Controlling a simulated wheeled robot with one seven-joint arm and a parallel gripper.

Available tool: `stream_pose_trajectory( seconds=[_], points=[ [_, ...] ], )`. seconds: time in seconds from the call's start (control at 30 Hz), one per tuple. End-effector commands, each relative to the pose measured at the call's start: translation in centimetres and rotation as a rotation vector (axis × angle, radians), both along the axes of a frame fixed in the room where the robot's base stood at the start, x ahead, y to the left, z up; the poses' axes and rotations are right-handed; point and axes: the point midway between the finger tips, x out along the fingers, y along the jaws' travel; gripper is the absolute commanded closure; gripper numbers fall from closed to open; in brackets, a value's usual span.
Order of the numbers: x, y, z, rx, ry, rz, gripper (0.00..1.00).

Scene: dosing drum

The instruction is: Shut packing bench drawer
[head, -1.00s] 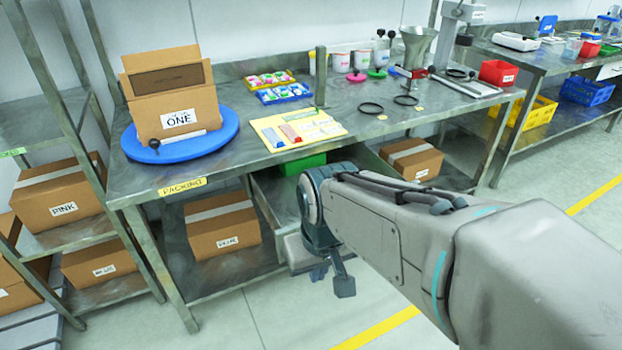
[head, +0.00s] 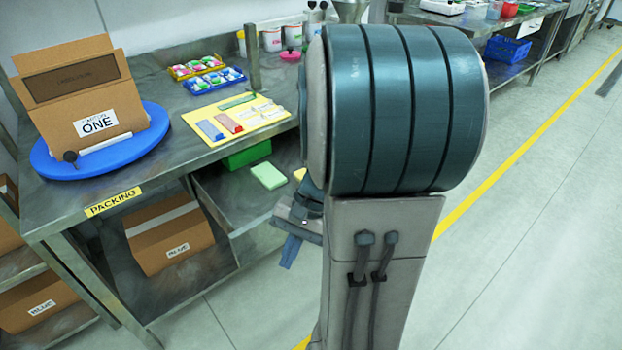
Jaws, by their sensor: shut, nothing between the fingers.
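The packing bench (head: 160,207) has a yellow PACKING label on its front edge. Its grey metal drawer (head: 225,208) stands open below the worktop. Inside the drawer are a green box (head: 247,153), a pale green block (head: 268,175) and part of a yellow item. My gripper (head: 289,253) is shut and empty at the drawer's front, near its right end. My arm hides the drawer's right part, and I cannot tell whether the fingers touch the front.
A carton marked ONE (head: 85,100) stands on a blue turntable (head: 60,168) on the bench. A yellow board (head: 235,117) lies near the bench edge. Cartons (head: 168,232) sit on the shelf below. Open floor (head: 530,220) lies to the right.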

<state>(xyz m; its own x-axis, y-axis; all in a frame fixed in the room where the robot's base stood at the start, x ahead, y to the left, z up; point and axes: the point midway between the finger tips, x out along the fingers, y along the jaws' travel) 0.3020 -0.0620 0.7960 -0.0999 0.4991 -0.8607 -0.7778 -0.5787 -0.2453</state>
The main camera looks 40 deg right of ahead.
Motion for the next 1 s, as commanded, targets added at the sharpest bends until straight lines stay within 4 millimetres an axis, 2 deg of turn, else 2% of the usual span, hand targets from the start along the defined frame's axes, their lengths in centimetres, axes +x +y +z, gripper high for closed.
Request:
stream_pose_trajectory(
  seconds=[0.03,0.17,0.37,0.57,0.8,0.9,1.0],
  points=[
    [0.1,-1.0,-1.2,0.064,0.033,-0.093,1.0],
    [0.5,-3.2,-2.8,0.231,0.085,-0.308,1.0],
    [0.8,-7.6,-4.9,0.509,0.113,-0.633,1.0],
    [0.2,-13.4,-6.8,0.807,0.073,-0.947,1.0],
    [-2.8,-21.1,-8.9,1.164,-0.067,-1.278,1.0],
    [-4.5,-23.7,-9.6,1.279,-0.135,-1.372,1.0],
    [-5.9,-25.5,-10.1,1.361,-0.189,-1.435,1.0]
  ],
)
